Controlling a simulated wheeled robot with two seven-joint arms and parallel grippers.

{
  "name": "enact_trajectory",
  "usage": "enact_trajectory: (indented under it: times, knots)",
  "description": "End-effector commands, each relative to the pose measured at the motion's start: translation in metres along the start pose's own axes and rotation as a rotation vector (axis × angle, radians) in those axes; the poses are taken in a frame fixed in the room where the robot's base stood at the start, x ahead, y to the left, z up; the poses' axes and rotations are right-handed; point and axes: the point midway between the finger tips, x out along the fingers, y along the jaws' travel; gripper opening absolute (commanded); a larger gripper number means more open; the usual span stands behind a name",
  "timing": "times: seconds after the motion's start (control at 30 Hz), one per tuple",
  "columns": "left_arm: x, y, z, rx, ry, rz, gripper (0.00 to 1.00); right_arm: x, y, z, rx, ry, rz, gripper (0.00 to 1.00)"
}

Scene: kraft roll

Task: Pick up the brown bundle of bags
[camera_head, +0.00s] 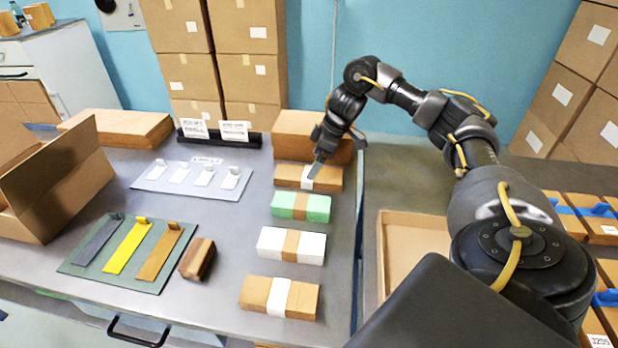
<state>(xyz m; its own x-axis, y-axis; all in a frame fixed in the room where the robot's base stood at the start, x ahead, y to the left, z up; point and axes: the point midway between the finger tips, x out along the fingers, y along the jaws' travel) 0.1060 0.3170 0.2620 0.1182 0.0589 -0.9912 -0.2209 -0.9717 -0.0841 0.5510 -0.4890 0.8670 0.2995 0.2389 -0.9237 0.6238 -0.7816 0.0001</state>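Two brown bundles with white bands lie in a column on the grey table. The far brown bundle (328,180) is at the back and the near brown bundle (255,292) is at the front edge. Between them lie a green bundle (283,203) and a white bundle (270,242), each with a brown band. My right gripper (316,168) points down at the white band of the far brown bundle. Its fingertips are small and dark, so I cannot tell whether they grip or touch it. My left gripper is not in view.
A cardboard box (293,148) stands just behind the far bundle. A dark brown block (197,259), a green mat with coloured strips (68,266) and an open carton (60,185) are to the left. An open tray (415,222) stands right of the table.

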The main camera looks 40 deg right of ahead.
Motion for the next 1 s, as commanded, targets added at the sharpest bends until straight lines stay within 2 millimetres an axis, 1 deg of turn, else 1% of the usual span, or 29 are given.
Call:
enact_trajectory:
  times: [0.13,0.3,0.4,0.5,0.6,0.73,0.77,1.0]
  knots:
    - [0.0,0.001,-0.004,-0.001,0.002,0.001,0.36,0.004,0.0,0.001,0.0,0.0,-0.001,0.94]
    - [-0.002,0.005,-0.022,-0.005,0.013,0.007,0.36,0.021,-0.001,0.004,0.0,-0.001,-0.004,0.94]
    - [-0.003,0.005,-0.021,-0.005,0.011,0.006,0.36,0.036,-0.001,0.007,0.0,-0.003,-0.004,0.94]
    - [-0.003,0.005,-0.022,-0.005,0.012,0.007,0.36,0.048,0.0,0.006,0.0,-0.001,-0.002,0.94]
    - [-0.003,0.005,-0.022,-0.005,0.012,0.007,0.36,0.052,0.0,0.006,0.0,0.0,-0.001,0.94]
    - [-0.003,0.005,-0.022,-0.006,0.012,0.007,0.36,0.052,0.0,0.006,0.0,0.0,-0.001,0.94]
    - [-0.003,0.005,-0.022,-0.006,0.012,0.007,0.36,0.052,0.0,0.006,-0.001,0.0,-0.001,0.92]
    - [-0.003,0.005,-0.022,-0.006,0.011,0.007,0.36,0.051,0.0,0.006,-0.001,0.0,-0.001,0.61]
